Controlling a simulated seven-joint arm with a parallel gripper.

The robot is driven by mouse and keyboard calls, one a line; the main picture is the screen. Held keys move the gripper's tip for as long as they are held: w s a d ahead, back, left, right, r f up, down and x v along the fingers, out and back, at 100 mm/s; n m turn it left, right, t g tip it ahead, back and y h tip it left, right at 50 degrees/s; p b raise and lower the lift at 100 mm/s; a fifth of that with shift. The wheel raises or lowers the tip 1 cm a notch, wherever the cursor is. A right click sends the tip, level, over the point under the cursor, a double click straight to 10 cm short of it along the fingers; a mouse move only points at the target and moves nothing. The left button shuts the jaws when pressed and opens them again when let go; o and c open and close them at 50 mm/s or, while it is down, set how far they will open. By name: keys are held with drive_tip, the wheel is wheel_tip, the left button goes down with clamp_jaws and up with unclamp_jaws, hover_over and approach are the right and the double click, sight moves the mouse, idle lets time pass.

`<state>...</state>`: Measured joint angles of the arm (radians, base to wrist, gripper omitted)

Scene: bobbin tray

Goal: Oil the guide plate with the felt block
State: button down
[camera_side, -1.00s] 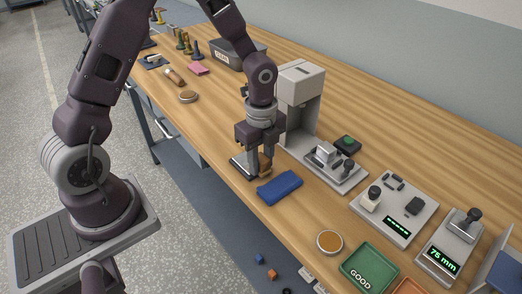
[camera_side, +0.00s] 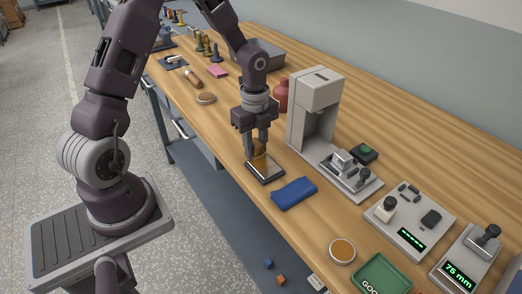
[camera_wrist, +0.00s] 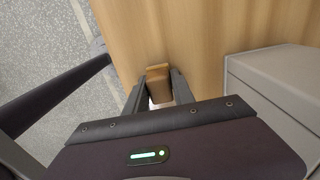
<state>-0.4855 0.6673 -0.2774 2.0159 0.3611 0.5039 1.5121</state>
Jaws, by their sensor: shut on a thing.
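The felt block (camera_side: 258,161), brown and yellowish, is held upright between the fingers of my gripper (camera_side: 258,149). In the wrist view the brown block (camera_wrist: 158,78) shows between the two dark fingers of my gripper (camera_wrist: 158,88). The guide plate (camera_side: 270,175) is a dark flat piece with a pale edge, lying on the bench near its front edge. The block stands over the far left part of the plate and looks to be on it, though exact contact is hard to tell. In the wrist view my gripper hides nearly all of the plate.
A folded blue cloth (camera_side: 294,193) lies right of the plate. A grey press-like machine (camera_side: 315,105) stands behind it, with a red jar (camera_side: 281,96) to its left. A round tin with an amber top (camera_side: 342,251) and a green tray (camera_side: 382,277) are further right. Bench left of the plate is clear.

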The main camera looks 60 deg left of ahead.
sight(274, 177)
drive_tip(key=shift+d, duration=4.4)
drive_tip(key=shift+s+d, duration=0.2)
drive_tip(key=shift+s+a, duration=0.15)
drive_tip(key=shift+a, duration=4.3)
drive_tip(key=shift+d, duration=4.4)
wheel_tip(274, 177, up, 8)
drive_tip(key=shift+r, duration=0.15)
